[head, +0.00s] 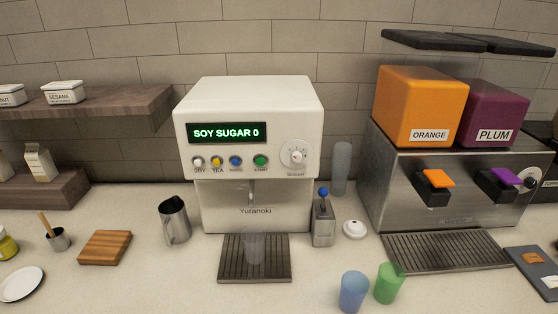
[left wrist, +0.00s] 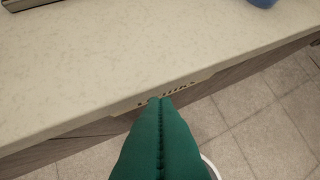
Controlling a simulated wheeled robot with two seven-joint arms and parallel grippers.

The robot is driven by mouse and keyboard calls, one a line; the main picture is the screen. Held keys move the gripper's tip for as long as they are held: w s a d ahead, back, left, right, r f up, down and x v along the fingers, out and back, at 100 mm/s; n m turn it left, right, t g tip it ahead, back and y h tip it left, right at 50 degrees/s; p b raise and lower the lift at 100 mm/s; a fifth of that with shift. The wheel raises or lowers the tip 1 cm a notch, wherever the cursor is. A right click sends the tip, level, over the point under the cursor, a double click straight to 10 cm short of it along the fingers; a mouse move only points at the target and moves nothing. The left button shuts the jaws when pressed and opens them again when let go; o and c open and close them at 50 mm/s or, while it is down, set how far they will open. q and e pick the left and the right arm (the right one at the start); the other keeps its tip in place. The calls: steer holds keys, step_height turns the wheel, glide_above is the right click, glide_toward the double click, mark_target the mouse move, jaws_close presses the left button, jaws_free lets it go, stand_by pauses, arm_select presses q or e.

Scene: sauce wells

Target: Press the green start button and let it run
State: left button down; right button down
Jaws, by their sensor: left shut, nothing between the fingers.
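The white drink machine (head: 249,150) stands at the middle of the counter in the head view. The green start button (head: 261,161) is at the right end of its row of buttons, left of the sugar dial (head: 297,156). The display (head: 227,133) reads "SOY SUGAR 0". A clear cup (head: 254,247) stands on the drip tray (head: 228,272) under the spout. My left gripper (left wrist: 160,100) shows only in the left wrist view, green, shut and empty, near the counter's front edge and apart from the machine. My right gripper is not in view.
A steel pitcher (head: 174,220) stands left of the machine. A steel container with a blue knob (head: 323,222) and a white lid (head: 355,229) are on its right. Blue (head: 353,292) and green (head: 389,283) cups stand in front. A juice dispenser (head: 459,180) fills the right.

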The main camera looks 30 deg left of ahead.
mark_target(261, 161)
arm_select(q)
steer(key=w+r+n+t, duration=0.1)
steer(key=w, duration=0.1)
steer(key=w+a+r+n+t, duration=0.1)
steer(key=w+n, duration=0.1)
steer(key=w, duration=0.1)
steer(key=w+a+r+n+t, duration=0.1)
steer(key=w+r+t, duration=0.1)
steer(key=shift+w+n+y, duration=0.25)
steer(key=shift+n+y, duration=0.05)
steer(key=shift+n, duration=0.1)
steer(key=w+a+r+n+t+y, duration=0.1)
steer(key=w+a+r+n+t, duration=0.1)
steer(key=r+n+t, duration=0.3)
steer(key=w+a+r+n+t+y, duration=0.1)
steer(key=w+r+n+t, duration=0.2)
steer(key=r, duration=0.7)
steer(key=w+a+r+n+t+y, duration=0.1)
steer(key=w+a+r+n+t, duration=0.1)
steer(key=r+n+t, duration=0.5)
steer(key=shift+w+a+r+n, duration=0.15)
steer(key=shift+a+r+n, duration=0.1)
steer(key=shift+a+n, duration=0.1)
